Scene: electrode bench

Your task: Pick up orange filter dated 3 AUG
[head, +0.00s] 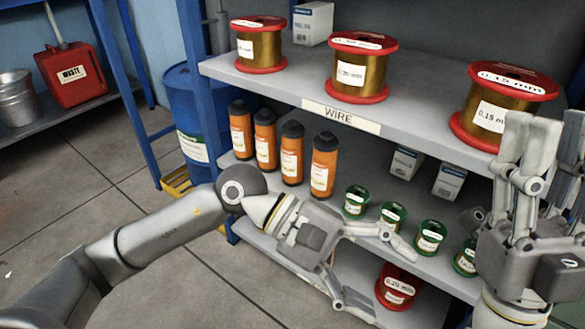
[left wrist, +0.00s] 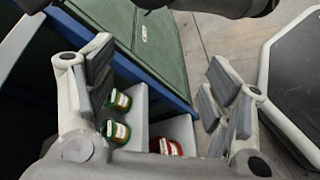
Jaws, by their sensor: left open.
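Several orange filters with black caps stand upright in a row on the middle shelf: one at the left end (head: 240,131), then a second (head: 265,140), a third (head: 291,154) and the right-hand one (head: 323,166). Each has a pale label, too small to read a date. My left gripper (head: 390,285) is open and empty, in front of the shelves, below and right of the filters, its fingers pointing right. In the left wrist view, its spread fingers (left wrist: 160,95) have nothing between them; no filter shows there. My right gripper (head: 545,140) points up at the right edge.
Large wire spools (head: 361,65) stand on the top shelf (head: 300,88), labelled WIRE. Small green spools (head: 393,215) stand right of the filters. A red spool (head: 397,285) is lower down. A blue drum (head: 185,110) stands left.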

